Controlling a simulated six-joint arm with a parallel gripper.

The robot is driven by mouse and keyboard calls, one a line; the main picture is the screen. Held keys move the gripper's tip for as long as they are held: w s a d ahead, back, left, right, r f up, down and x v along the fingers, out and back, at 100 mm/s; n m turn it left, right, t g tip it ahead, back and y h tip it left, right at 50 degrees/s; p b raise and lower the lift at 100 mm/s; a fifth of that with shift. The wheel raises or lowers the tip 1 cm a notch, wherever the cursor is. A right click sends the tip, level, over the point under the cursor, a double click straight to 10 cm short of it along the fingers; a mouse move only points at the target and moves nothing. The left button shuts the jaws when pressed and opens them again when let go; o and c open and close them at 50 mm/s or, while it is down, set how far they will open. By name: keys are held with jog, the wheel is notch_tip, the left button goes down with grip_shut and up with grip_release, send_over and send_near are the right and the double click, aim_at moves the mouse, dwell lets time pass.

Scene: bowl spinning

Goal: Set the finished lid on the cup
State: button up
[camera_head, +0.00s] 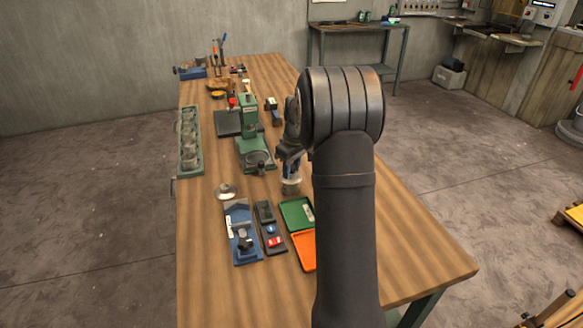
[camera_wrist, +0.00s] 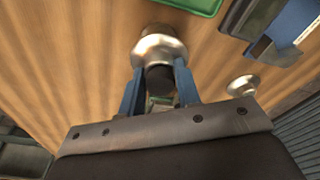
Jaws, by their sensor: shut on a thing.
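My gripper (camera_head: 291,172) points down over the table, right of the green press. In the wrist view its two blue fingers (camera_wrist: 159,75) are shut on the dark knob of a shiny, flared metal piece, which looks like the lid (camera_wrist: 157,47). A paler round part shows just beyond the metal; I cannot tell if it is the cup or part of the same piece. In the head view, silvery metal (camera_head: 290,188) shows under the fingers, close to the table. A separate silver flared piece (camera_head: 226,191) stands left of it, also in the wrist view (camera_wrist: 243,86); its identity is unclear.
A green press (camera_head: 254,150) stands behind left, with a long green rack (camera_head: 190,140) at the table's left edge. In front are a blue fixture (camera_head: 238,220), a dark block holder (camera_head: 265,213), a green tray (camera_head: 291,209) and an orange tray (camera_head: 304,252). My arm hides table on the right.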

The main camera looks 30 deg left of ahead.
jog(key=shift+f, duration=0.3)
dwell(0.4)
jog(key=o, duration=1.2)
jog(key=shift+c, duration=0.2)
jog(key=shift+r, duration=0.1)
jog(key=shift+r, duration=3.9)
jog(key=shift+f, duration=0.1)
jog(key=shift+f, duration=3.1)
jog(key=shift+r, duration=0.15)
